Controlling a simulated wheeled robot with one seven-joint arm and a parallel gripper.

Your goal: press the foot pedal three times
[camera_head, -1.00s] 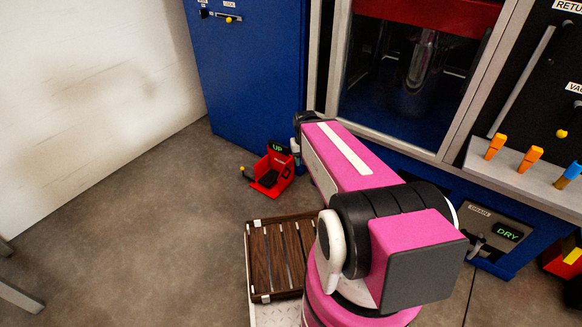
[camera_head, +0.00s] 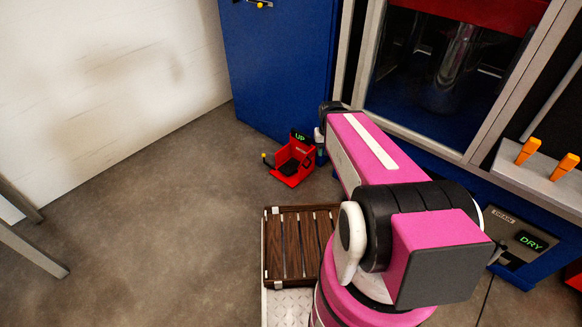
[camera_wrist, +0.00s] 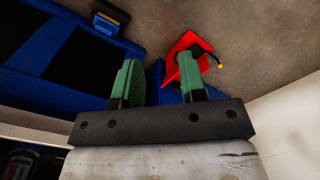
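The red housing also shows in the wrist view (camera_wrist: 190,44), just beyond my gripper. My gripper (camera_wrist: 158,80) has two green fingers standing apart with nothing between them, so it is open. The right finger overlaps part of the red housing in that view; I cannot tell whether it touches. In the head view my arm hides most of my gripper.
The blue cabinet (camera_head: 277,65) and the glass-fronted bath (camera_head: 435,70) stand behind the pedal. A DRAIN panel (camera_head: 520,238) reads DRY at right. Orange handles (camera_head: 528,150) stand on a ledge. Open floor (camera_head: 150,220) lies left, with grey legs (camera_head: 35,250) at the edge.

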